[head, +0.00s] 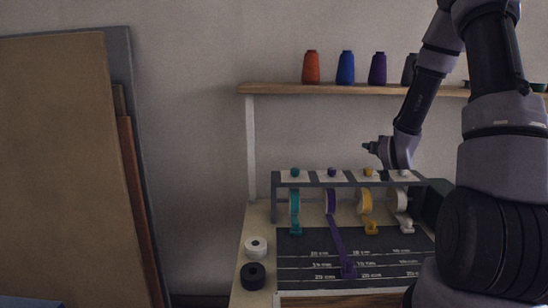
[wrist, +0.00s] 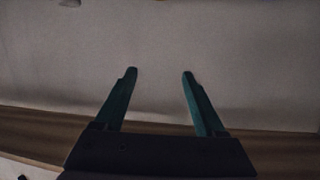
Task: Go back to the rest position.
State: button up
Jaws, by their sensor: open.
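My gripper (wrist: 160,72) shows in the wrist view with its two teal fingers spread apart and nothing between them. In the head view my gripper (head: 368,148) is raised above the ribbon rack (head: 318,184), pointing left, in front of the wall. The rack holds several ribbon rolls: teal (head: 294,209), purple (head: 331,201), yellow (head: 366,205) and white (head: 402,207). The purple ribbon is pulled out down across the dark marked board (head: 310,252). My arm hides the right side of the rack and table.
A white roll (head: 256,247) and a black roll (head: 252,276) lie at the table's left edge. Large panels (head: 60,170) lean at the left.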

jog(key=s+a+r+g+y, duration=0.2)
jog(key=s+a+r+g, duration=0.25)
jog(key=s+r, duration=0.8)
jog(key=s+a+r+g+y, duration=0.1)
jog(key=s+a+r, duration=0.2)
jog(key=s, duration=0.7)
jog(key=s+a+r+m+g+y, duration=0.1)
jog(key=s+r, duration=0.4)
jog(key=s, duration=0.6)
jog(key=shift+a+g, duration=0.55)
jog(key=shift+a, duration=0.65)
